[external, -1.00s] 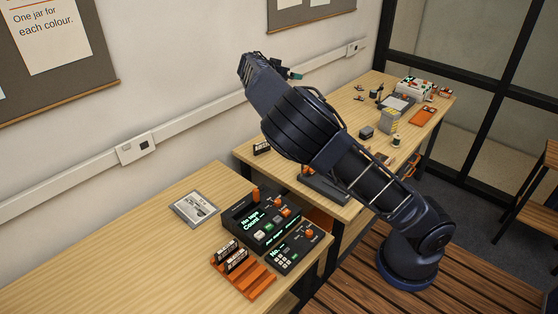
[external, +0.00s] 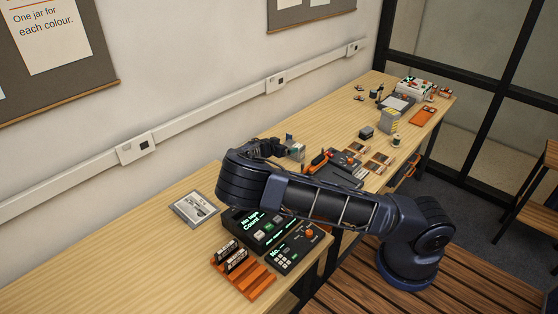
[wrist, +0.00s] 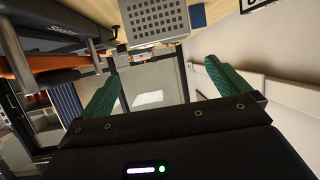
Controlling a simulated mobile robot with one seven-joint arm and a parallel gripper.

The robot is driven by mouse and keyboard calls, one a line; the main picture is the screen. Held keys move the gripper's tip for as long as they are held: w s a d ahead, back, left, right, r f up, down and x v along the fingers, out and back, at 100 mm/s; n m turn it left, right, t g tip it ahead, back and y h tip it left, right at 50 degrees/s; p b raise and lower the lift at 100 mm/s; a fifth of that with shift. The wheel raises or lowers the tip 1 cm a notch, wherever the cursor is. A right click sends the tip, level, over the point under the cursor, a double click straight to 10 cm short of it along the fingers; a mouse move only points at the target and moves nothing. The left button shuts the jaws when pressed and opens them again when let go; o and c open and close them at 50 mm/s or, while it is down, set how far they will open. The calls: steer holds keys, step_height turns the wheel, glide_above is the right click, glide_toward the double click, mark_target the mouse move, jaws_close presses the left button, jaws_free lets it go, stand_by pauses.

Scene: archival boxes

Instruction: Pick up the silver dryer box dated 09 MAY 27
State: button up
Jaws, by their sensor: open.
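A silver box with a grid of dark holes (wrist: 155,20) shows at the top of the wrist view, ahead of my gripper (wrist: 162,75). The green fingers are apart with nothing between them. In the external view a small grey-silver box (external: 296,149) stands on the far bench, just right of my gripper (external: 282,148); it looks like the same box and is partly hidden. No date can be read on it, so I cannot tell whether it is the one dated 09 MAY 27.
A dark device with orange parts (external: 335,170) lies on the bench right of the box. A black console (external: 255,228), an orange rack (external: 246,280) and a flat silver packet (external: 194,208) are on the near bench. The wall runs close behind.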

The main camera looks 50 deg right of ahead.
step_height(320, 180, down, 3)
steer(key=shift+r, duration=0.2)
steer(key=shift+d+f, duration=0.15)
steer(key=shift+d, duration=0.15)
steer(key=x, duration=1)
steer(key=shift+w+f, duration=0.2)
steer(key=c, duration=0.9)
steer(key=shift+r, duration=0.1)
